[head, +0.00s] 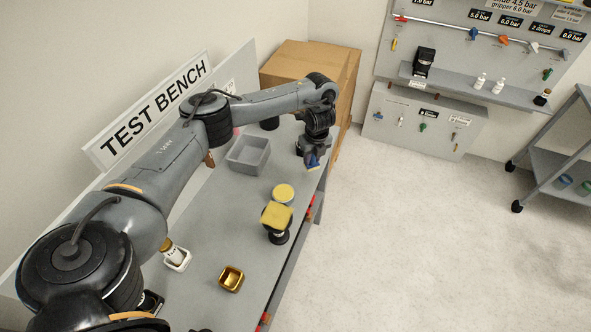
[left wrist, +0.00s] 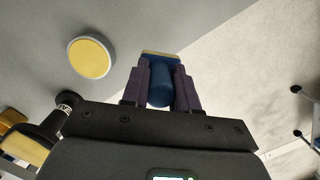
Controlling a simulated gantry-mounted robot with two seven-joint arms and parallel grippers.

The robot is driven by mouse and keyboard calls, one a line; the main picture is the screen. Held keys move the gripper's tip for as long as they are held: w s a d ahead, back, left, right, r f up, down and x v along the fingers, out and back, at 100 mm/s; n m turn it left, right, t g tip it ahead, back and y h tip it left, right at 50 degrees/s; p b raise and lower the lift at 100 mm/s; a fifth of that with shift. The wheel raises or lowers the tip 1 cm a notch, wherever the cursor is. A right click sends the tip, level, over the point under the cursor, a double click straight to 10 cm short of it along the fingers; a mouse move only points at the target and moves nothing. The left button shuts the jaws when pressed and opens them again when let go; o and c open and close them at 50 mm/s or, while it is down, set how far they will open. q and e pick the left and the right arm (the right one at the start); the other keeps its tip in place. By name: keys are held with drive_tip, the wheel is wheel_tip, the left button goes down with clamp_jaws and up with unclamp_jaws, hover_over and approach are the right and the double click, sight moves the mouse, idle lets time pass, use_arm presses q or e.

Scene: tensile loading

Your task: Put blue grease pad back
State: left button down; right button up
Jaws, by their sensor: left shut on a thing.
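My left gripper (head: 313,160) is shut on the blue grease pad (head: 312,162), above the far right part of the bench. In the left wrist view, the pad's rounded blue handle (left wrist: 160,87) sits between the two fingers of the gripper (left wrist: 161,85), and a tan-yellow edge shows beyond the fingertips. A round pale dish with a yellow inside (head: 283,193) stands on the bench below and left of the gripper. It also shows in the left wrist view (left wrist: 90,58), apart from the pad. My right gripper cannot be made out.
A yellow-topped block on a black stand (head: 277,217) is near the bench's right edge. A grey bin (head: 248,154) lies farther back. A small brass tray (head: 231,279) and a white holder (head: 177,260) are nearer. A cardboard box (head: 330,62) stands behind the bench.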

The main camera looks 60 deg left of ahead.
use_arm(q)
drive_tip(key=s+a+f, duration=0.1)
drive_tip(key=s+a+f+b, duration=0.1)
drive_tip(key=a, duration=0.1)
drive_tip(key=s+a+f+b, duration=0.1)
drive_tip(key=a, duration=0.1)
drive_tip(key=shift+f, duration=0.3)
drive_tip(key=shift+s+a+f, duration=0.15)
drive_tip(key=shift+a, duration=0.1)
drive_tip(key=shift+f, duration=2)
use_arm(e)
drive_tip(key=shift+s+a+f, duration=0.1)
drive_tip(key=shift+s+f, duration=0.05)
drive_tip(key=shift+f, duration=1.5)
use_arm(q)
drive_tip(key=shift+f, duration=0.15)
use_arm(e)
drive_tip(key=shift+f, duration=0.1)
use_arm(q)
drive_tip(key=c, duration=0.9)
unclamp_jaws()
drive_tip(key=shift+o, duration=0.2)
